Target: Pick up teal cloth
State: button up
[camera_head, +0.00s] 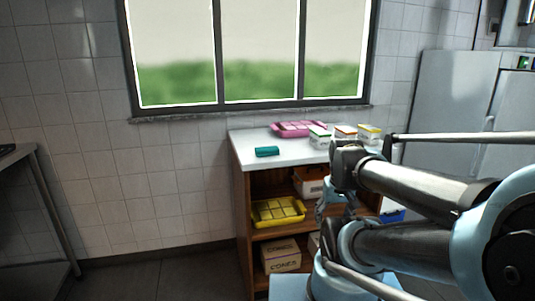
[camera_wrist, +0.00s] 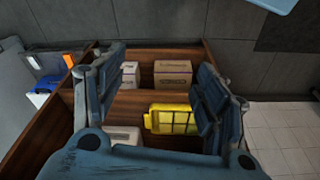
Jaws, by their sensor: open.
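The teal cloth (camera_head: 267,151) lies as a small folded bundle on the left part of the white countertop (camera_head: 250,164), near its front edge. It does not show in the wrist view. My gripper (camera_wrist: 157,85) is open and empty in the wrist view, its two blue-grey fingers spread apart above the shelves. In the head view my gripper (camera_head: 328,203) hangs in front of the shelf unit, to the right of the cloth and lower than it, partly hidden by my arm.
A pink tray (camera_head: 285,133) and several small boxes (camera_head: 346,132) stand behind and right of the cloth. Below are wooden shelves with a yellow tray (camera_head: 278,221) and a cones box (camera_head: 281,262). The yellow tray also shows in the wrist view (camera_wrist: 152,120). The countertop around the cloth is clear.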

jog(key=shift+o, duration=0.5)
notch_tip(320, 180, up, 30)
jog(key=m+g, duration=0.2)
jog(key=m, duration=1.3)
send_over(267, 148)
notch_tip(267, 148, down, 12)
jog(key=shift+a+f, duration=0.1)
jog(key=shift+a, duration=0.05)
jog(key=shift+w+f, duration=0.2)
jog(key=shift+f, duration=2.4)
jog(key=c, duration=1.2)
